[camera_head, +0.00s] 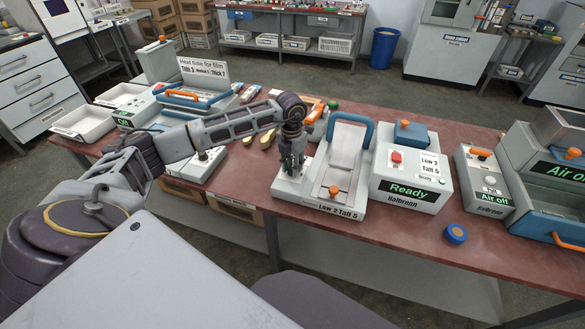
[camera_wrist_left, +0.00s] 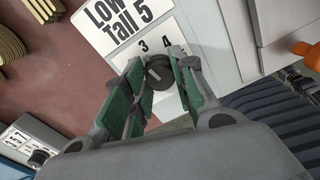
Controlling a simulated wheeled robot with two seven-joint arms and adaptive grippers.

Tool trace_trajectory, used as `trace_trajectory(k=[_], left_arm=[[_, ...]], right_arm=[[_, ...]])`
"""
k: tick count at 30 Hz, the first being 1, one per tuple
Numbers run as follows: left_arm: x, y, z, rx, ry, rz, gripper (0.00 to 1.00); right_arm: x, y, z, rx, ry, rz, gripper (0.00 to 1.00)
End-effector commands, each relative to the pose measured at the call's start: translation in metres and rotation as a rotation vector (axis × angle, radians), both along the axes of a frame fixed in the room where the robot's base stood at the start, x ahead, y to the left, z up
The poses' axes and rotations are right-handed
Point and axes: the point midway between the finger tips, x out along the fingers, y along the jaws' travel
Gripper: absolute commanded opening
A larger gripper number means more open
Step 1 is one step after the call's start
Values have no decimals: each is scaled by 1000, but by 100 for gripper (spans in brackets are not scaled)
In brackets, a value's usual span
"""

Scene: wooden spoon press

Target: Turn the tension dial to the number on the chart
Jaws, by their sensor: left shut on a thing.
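My left gripper (camera_head: 291,163) is over the left part of the grey press (camera_head: 335,165) in the head view. In the left wrist view its green-padded fingers (camera_wrist_left: 157,75) are on both sides of a small dark dial (camera_wrist_left: 158,72) and shut on it. The dial stands on a white plate where the numbers 3 and 4 show; other numbers are hidden by the fingers. A pale pointer mark shows on the dial, but its exact setting is hard to read. A chart (camera_wrist_left: 120,22) with "Low" and "Tall 5" lies just above the dial, its Low number cut off. My right gripper is not in view.
An "Air off" box (camera_head: 483,180) and a blue roll (camera_head: 455,233) are farther right. A film sealer (camera_head: 195,95) stands at the back left. Red tabletop is bare around the roll.

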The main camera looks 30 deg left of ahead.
Motion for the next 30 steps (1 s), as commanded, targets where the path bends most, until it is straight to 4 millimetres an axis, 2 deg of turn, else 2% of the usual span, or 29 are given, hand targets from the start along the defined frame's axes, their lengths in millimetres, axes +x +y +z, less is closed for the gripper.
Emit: trace_trajectory(k=[13,17,24,30], left_arm=[[2,1,0,1,-6,-353,3],[2,0,1,1,-6,-456,3],[2,0,0,2,-5,-647,3],[2,0,1,2,-6,-807,3]], right_arm=[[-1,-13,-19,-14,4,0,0],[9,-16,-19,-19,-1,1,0],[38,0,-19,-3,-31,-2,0],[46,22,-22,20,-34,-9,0]])
